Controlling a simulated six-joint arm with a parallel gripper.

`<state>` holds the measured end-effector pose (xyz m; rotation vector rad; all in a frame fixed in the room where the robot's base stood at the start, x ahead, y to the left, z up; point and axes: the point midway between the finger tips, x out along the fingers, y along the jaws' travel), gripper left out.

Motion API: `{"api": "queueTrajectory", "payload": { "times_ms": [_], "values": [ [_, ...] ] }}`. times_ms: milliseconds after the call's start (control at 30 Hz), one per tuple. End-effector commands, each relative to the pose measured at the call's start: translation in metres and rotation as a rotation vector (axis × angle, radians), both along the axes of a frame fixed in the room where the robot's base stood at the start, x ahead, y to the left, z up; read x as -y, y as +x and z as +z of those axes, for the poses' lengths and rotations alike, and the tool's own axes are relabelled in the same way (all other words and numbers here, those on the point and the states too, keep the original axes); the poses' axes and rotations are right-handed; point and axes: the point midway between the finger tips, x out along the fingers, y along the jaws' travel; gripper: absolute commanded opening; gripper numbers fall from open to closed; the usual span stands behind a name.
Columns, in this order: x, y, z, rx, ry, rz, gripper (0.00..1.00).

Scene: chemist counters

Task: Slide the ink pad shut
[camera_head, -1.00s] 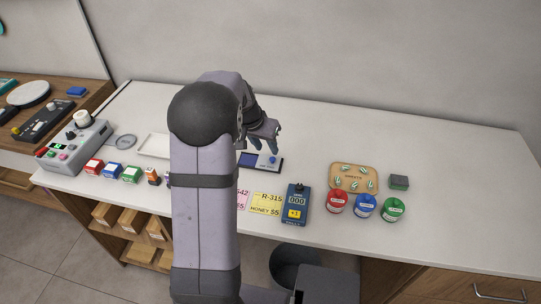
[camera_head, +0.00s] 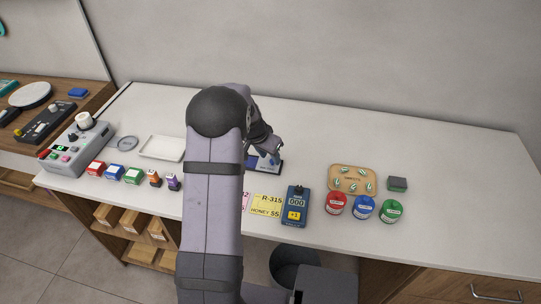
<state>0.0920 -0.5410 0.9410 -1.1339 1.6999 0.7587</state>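The ink pad (camera_head: 262,164) lies on the white counter near the middle, just right of my forearm. Its light, labelled front part and dark right edge show; the rest is hidden by my arm and gripper. My gripper (camera_head: 271,151) is over the ink pad's back part, with its fingers pointing down at it. It is small and dark here, so I cannot tell whether the fingers are apart or touch the pad.
A blue counter device (camera_head: 295,206) and a yellow card (camera_head: 266,203) lie in front. A wooden tray (camera_head: 353,192) and several coloured jars stand to the right. A white tray (camera_head: 162,148) and small coloured boxes are to the left. The back strip of counter is clear.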

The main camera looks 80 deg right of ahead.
Motion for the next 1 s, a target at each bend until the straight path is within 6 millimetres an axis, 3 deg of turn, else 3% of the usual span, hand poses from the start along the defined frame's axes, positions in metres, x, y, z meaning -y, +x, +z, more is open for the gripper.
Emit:
{"api": "queueTrajectory", "payload": {
  "times_ms": [233, 567, 600, 733, 1000],
  "values": [
    [0.006, -0.002, -0.015, 0.0, 0.0, 0.001, 0.35],
    [0.007, -0.003, -0.018, 0.0, -0.001, 0.001, 0.35],
    [0.007, -0.003, -0.018, 0.0, -0.001, 0.001, 0.33],
    [0.007, -0.003, -0.018, 0.0, -0.001, 0.001, 0.02],
    [0.008, 0.004, -0.02, 0.0, -0.002, 0.003, 0.0]
  ]
}}
